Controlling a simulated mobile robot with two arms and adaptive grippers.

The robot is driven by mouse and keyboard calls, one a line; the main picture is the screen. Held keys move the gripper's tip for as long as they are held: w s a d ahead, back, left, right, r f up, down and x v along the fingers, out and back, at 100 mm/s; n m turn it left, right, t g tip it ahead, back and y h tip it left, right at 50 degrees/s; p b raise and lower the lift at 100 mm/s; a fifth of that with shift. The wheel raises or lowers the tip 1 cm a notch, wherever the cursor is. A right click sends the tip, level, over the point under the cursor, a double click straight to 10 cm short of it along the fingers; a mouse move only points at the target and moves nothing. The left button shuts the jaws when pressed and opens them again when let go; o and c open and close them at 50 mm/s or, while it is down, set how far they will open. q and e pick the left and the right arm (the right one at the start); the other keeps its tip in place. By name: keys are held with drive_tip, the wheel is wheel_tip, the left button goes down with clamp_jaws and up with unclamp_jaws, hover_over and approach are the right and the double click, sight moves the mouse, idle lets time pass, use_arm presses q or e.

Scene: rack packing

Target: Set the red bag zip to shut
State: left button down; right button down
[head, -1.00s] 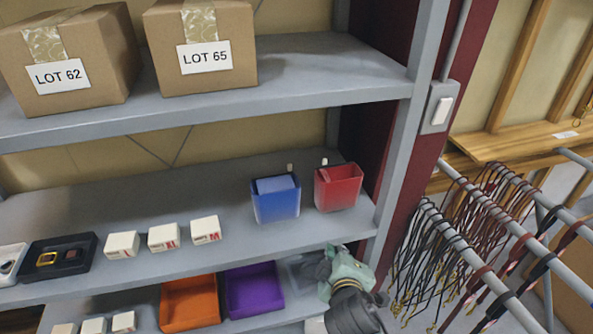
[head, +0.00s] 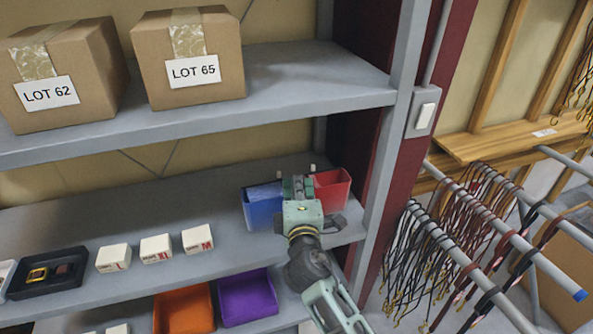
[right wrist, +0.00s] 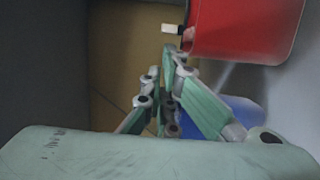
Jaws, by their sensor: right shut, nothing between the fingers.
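The red bag (head: 333,187) is an open-topped red container on the middle shelf, partly hidden in the head view by my right gripper (head: 298,182). In the right wrist view the red bag (right wrist: 245,30) is at the upper right, with a small white zip pull (right wrist: 172,29) sticking out from its side. My right gripper (right wrist: 172,50) is shut and empty, its fingertips close to the pull; I cannot tell whether they touch it. A white tab (head: 312,167) shows behind the gripper in the head view. Whether the zip is open or shut is unclear. My left gripper is out of view.
A blue bag (head: 262,207) stands just left of the red bag. White boxes (head: 156,248) and a black tray (head: 45,273) sit further left. Orange (head: 184,310) and purple (head: 247,297) bins are below. A shelf post (head: 384,165) stands close on the right.

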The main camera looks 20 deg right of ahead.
sight(313, 168)
drive_tip(key=shift+x, duration=2.25)
drive_tip(key=d+p, duration=0.2)
drive_tip(key=d, duration=0.6)
drive_tip(key=shift+d, duration=0.2)
drive_tip(key=shift+w+a, duration=0.1)
